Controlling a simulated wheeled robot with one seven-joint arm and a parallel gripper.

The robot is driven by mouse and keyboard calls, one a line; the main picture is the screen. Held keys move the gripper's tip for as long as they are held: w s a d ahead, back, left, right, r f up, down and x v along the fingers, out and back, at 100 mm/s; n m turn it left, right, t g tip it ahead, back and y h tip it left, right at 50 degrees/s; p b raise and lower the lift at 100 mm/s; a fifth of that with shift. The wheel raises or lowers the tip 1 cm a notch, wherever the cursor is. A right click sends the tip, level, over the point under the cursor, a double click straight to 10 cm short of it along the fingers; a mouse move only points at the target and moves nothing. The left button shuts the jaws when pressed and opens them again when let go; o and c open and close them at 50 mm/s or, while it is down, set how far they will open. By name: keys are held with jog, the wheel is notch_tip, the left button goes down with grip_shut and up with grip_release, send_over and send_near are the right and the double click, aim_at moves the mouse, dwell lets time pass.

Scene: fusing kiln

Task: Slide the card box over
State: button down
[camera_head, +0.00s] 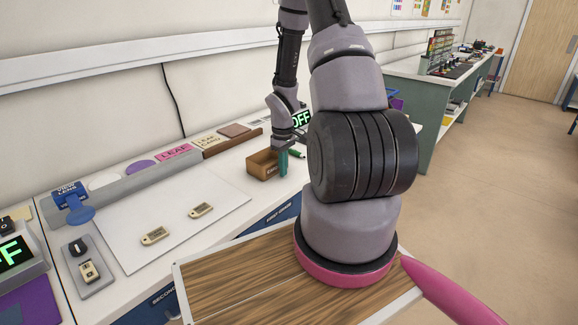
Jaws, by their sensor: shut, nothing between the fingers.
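The card box (258,168) is a small brown open-topped box on the white worktop, near the middle of the picture. My gripper (283,165) points down with its teal fingers shut and empty. The fingers are at the right end of the box, very near it or touching; I cannot tell which. My wrist and arm hide the worktop just behind and right of the box.
A grey ledge with cards and a pink LEAF label (174,152) runs along the wall. A white sheet (180,222) with two small tags lies left of the box. A green pen-like item (297,153) and a lit OFF display (301,119) are right of the box.

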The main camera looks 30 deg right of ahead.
aim_at(243, 159)
jog(key=shift+w+a, duration=0.25)
jog(key=shift+w, duration=0.3)
jog(key=w+a, duration=0.2)
jog(key=w, duration=0.3)
jog(key=w+a, duration=0.3)
jog(key=w, duration=0.3)
jog(key=w+a, duration=0.2)
jog(key=w, duration=0.4)
jog(key=shift+w+a, duration=0.2)
